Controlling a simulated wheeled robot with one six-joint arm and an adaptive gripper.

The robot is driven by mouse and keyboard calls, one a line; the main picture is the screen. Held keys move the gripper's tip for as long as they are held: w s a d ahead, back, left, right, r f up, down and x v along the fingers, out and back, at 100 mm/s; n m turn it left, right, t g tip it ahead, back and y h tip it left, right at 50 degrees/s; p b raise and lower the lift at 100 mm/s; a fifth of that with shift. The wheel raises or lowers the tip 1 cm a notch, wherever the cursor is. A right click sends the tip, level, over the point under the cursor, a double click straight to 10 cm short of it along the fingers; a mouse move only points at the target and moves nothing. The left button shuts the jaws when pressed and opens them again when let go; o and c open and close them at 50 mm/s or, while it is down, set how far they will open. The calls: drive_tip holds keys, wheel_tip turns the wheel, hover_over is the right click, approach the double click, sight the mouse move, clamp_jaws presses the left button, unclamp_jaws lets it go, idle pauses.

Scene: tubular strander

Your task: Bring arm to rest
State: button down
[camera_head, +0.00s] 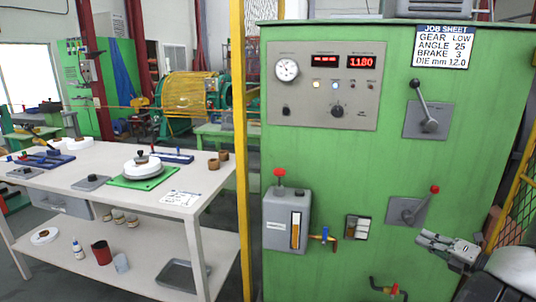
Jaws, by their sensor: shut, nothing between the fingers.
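My gripper (437,240) shows at the lower right of the head view, pointing left. It is shut and holds nothing. It is in front of the green machine cabinet (330,170), just below and right of a lever with a red knob (434,189) on a grey plate. Whether it touches the cabinet cannot be told. My white arm link runs off the lower right corner.
The cabinet carries an upper lever (421,103), a gauge panel (345,119), an oil reservoir (286,220) and a job sheet (443,46). A yellow post (239,140) and a white workbench (80,185) stand left. Yellow mesh fencing (519,200) is at the right edge.

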drive_tip(key=s+a+r+n+g, duration=0.5)
drive_tip(key=s+n+g, duration=0.35)
drive_tip(key=n, duration=0.55)
drive_tip(key=s+a+r+n+g, duration=0.45)
drive_tip(key=s+n+g, duration=0.25)
drive_tip(key=s+n, duration=0.45)
drive_tip(key=a+r+n+t+h, duration=0.2)
drive_tip(key=r+n+h, duration=0.2)
drive_tip(key=r+n, duration=0.4)
drive_tip(key=a+r+n+t+h, duration=0.2)
drive_tip(key=r+n+t+h, duration=0.1)
drive_tip(key=r+n, duration=0.6)
drive_tip(key=shift+s+a+n+h, duration=0.35)
drive_tip(key=shift+a+n+h, duration=0.1)
drive_tip(key=shift+h, duration=0.25)
drive_tip(key=shift+d+r, duration=0.1)
drive_tip(key=shift+d, duration=0.05)
